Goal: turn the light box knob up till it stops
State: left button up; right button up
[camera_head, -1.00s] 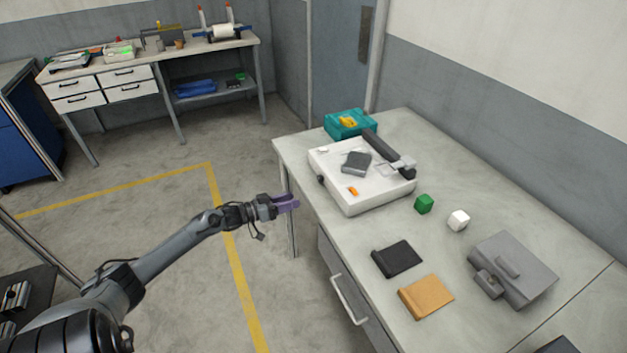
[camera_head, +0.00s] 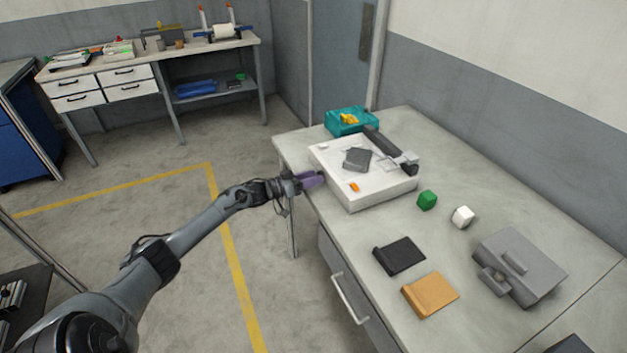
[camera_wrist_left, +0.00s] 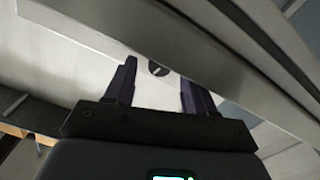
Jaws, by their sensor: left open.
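The light box (camera_head: 375,190) is a white, flat box on the grey table, with a grey block, an orange piece and a dark bar on top. Its dark round knob (camera_wrist_left: 158,68) with a pale mark shows in the left wrist view, on the box's side, between my two purple fingers and just beyond their tips. In the head view the knob is hidden by my left gripper (camera_head: 316,179), which is at the box's left side. The left gripper is open, with a finger on each side of the knob; I cannot tell if either touches it. My right gripper is not in view.
On the table (camera_head: 340,235) are a teal box (camera_head: 347,124), a green cube (camera_head: 427,200), a white cube (camera_head: 462,217), a black wallet-like item (camera_head: 399,255), an orange one (camera_head: 430,295) and a grey device (camera_head: 520,265). The floor left of the table is clear.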

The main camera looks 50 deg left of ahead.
pick_arm(q)
jog(key=shift+w+d, duration=0.1)
jog(key=shift+w, duration=0.35)
grip_shut()
dwell(0.3)
jog(key=m, duration=0.2)
jog(key=shift+m, duration=2.4)
